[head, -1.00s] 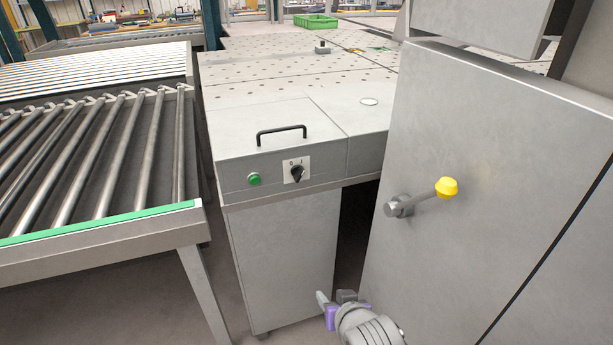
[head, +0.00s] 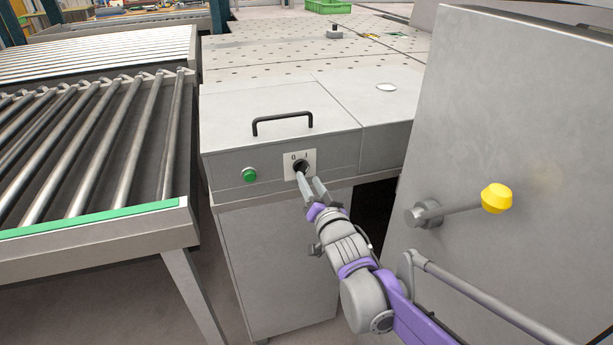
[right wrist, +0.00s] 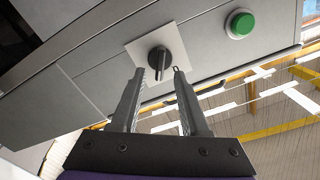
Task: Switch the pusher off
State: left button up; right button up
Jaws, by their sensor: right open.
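The pusher's switch is a black rotary knob (head: 300,165) on a white plate marked 0 and I, on the front of a grey box (head: 228,178). In the head view a finger partly covers it, so I cannot tell its exact setting. My right gripper (head: 308,178) is open, with its fingertips just in front of the plate. In the right wrist view the knob (right wrist: 160,60) lies ahead between the two fingertips (right wrist: 158,73); I cannot tell whether they touch it. My left gripper is not in view.
A green push button (head: 249,175) sits left of the switch. A black handle (head: 282,122) stands on top of the box. A roller conveyor (head: 95,150) is at the left. A grey cabinet with a yellow-knobbed lever (head: 496,198) stands close on the right.

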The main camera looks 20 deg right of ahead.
aim_at(305, 173)
jog(key=shift+w, duration=1.65)
grip_shut()
